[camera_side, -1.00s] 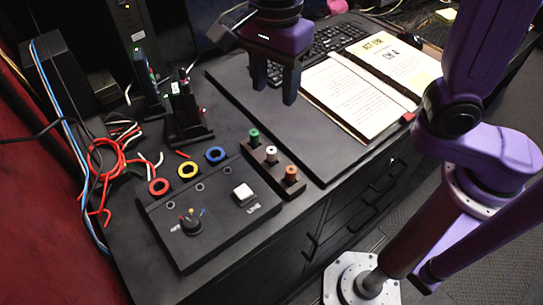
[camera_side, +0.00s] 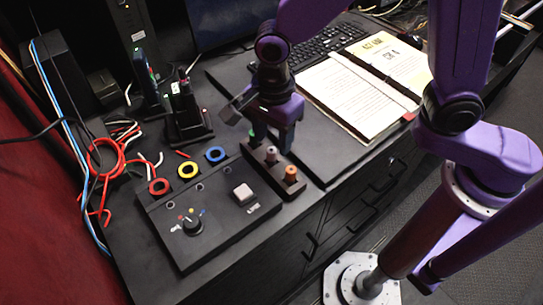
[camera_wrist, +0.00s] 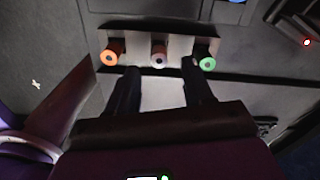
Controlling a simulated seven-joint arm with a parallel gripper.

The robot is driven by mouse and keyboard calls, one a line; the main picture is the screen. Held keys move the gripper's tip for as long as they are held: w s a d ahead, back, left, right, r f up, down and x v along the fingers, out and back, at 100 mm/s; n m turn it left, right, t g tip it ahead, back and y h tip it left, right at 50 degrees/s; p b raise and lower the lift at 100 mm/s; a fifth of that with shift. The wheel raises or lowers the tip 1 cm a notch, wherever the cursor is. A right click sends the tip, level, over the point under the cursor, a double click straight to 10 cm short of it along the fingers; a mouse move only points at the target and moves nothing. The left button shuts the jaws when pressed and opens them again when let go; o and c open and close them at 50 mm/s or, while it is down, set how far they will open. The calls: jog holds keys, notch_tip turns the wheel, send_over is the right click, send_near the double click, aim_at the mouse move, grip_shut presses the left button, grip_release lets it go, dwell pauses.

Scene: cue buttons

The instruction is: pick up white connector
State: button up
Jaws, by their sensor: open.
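The white connector (camera_side: 271,153) stands in the middle of a small dark rack (camera_side: 284,179), between the green connector (camera_side: 252,136) and the orange connector (camera_side: 291,174). My gripper (camera_side: 273,146) is open and empty, low over the rack's back side, just behind the white connector. In the wrist view my gripper (camera_wrist: 162,72) has its fingers apart, pointing at the rack (camera_wrist: 135,42). The white connector (camera_wrist: 158,58) lies between the fingertips' lines and looks greyish in shade. The orange connector (camera_wrist: 109,57) is to its left and the green connector (camera_wrist: 207,63) to its right.
A control panel (camera_side: 210,232) with a knob (camera_side: 192,224) and a square white button (camera_side: 243,194) is left of the rack. Red (camera_side: 159,187), yellow (camera_side: 188,169) and blue (camera_side: 215,154) rings line its back. An open book (camera_side: 350,97) lies at the back right.

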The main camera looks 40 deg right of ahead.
aim_at(271, 150)
jog(key=shift+a+f, duration=0.15)
jog(key=shift+f, duration=1)
jog(key=shift+a+f, duration=0.1)
jog(key=shift+f, duration=1.05)
grip_shut()
